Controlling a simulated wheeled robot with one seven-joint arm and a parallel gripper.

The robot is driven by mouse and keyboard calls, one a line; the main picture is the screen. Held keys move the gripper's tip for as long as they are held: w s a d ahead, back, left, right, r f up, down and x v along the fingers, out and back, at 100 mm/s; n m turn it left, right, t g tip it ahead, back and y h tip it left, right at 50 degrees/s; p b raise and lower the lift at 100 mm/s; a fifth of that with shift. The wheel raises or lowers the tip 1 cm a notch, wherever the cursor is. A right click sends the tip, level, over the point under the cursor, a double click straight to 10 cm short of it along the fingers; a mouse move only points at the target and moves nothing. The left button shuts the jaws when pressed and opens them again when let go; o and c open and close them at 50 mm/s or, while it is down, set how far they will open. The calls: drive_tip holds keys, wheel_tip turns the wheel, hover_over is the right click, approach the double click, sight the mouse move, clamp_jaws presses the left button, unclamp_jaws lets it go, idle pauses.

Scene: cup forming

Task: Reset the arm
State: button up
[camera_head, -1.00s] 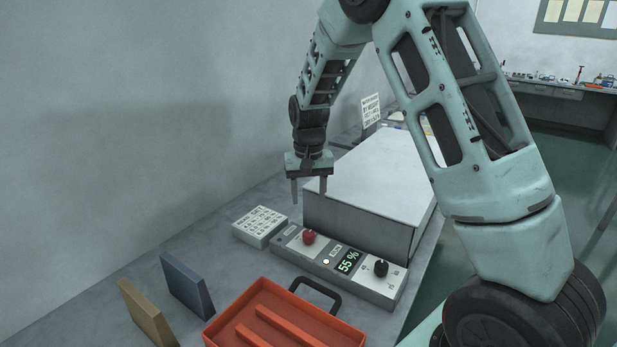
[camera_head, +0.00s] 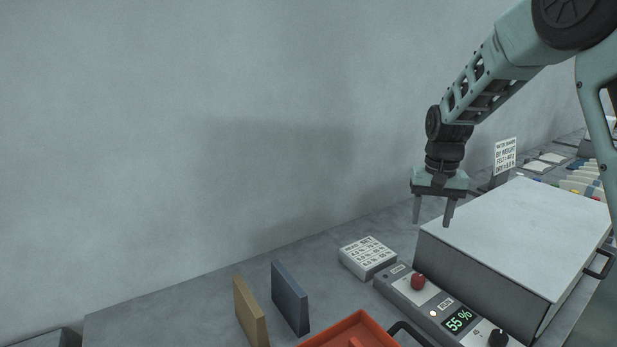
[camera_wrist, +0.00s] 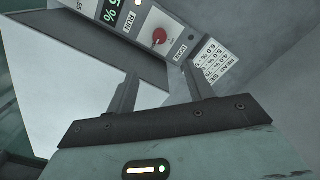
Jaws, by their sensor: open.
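My gripper (camera_head: 432,211) is open and empty in the head view. The control panel (camera_head: 404,291) has a red knob (camera_head: 418,281), a black knob (camera_head: 498,338) and a green display (camera_head: 458,320) reading 55 %. The red knob also shows in the wrist view (camera_wrist: 159,36), beyond the fingers.
A white label block (camera_head: 367,256) sits left of the panel. A blue-grey plate (camera_head: 290,298) and a tan plate (camera_head: 250,315) stand upright on the bench. An orange tray (camera_head: 345,332) is at the bottom edge. A sign (camera_head: 505,155) stands behind the gripper. The wall is behind the bench.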

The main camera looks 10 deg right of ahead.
drive_tip(key=s+a+r+n+y, duration=0.1)
drive_tip(key=s+a+n, duration=0.2)
drive_tip(key=s+a, duration=0.45)
drive_tip(key=s+a+r+n, duration=0.1)
drive_tip(key=s+a+n, duration=0.25)
drive_tip(key=a, duration=0.75)
drive_tip(key=s+a+f+n, duration=0.1)
drive_tip(key=s+a+n, duration=0.2)
drive_tip(key=s, duration=0.7)
drive_tip(key=s+a+n, duration=0.3)
drive_tip(key=s+a, duration=0.2)
drive_tip(key=s, duration=0.5)
drive_tip(key=shift+f, duration=0.35)
drive_tip(key=shift+w+d, duration=0.1)
